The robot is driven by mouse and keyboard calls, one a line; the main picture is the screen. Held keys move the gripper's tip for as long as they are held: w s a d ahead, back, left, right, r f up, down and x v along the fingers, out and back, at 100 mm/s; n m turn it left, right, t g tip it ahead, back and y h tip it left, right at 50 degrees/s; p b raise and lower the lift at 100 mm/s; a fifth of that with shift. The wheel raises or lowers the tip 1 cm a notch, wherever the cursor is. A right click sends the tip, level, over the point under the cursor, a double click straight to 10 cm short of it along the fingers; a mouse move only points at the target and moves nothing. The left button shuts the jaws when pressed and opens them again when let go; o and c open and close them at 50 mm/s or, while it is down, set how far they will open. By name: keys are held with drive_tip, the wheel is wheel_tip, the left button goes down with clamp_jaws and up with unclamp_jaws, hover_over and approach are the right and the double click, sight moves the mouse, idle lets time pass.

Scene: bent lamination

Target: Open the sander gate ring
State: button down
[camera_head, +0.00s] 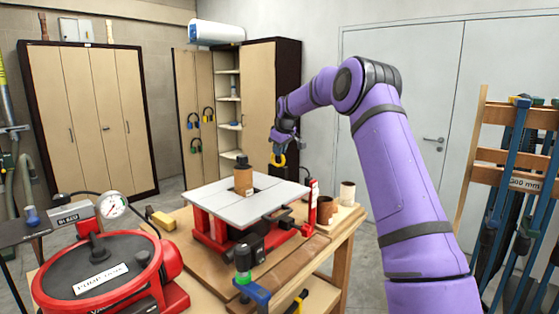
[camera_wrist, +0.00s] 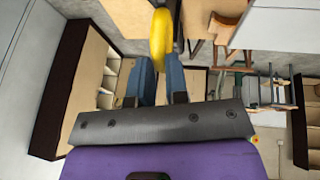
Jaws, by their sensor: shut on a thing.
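A yellow ring (camera_head: 279,160) is at the tip of my gripper (camera_head: 281,150) in the head view, above the far right side of the sander's table. In the wrist view the ring (camera_wrist: 161,36) sits between my gripper's two blue fingers (camera_wrist: 161,66), which are shut on it. Most of the ring shows beyond the fingertips. What the ring is fixed to, if anything, I cannot tell. The sander (camera_head: 245,203) has a pale flat top, a red base and a brown upright drum (camera_head: 243,178) in its middle.
The sander stands on a wooden bench (camera_head: 341,226). Two small cylinders (camera_head: 326,208) stand at its right edge. A red vacuum pump (camera_head: 100,270) with a gauge (camera_head: 113,205) is at the front left. A clamp rack (camera_head: 520,185) stands at right. Cabinets line the back.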

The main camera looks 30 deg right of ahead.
drive_tip(key=shift+r, duration=0.15)
drive_tip(key=c, duration=1.1)
unclamp_jaws()
drive_tip(key=v, duration=1)
drive_tip(key=shift+s+r, duration=0.2)
drive_tip(key=shift+r, duration=0.1)
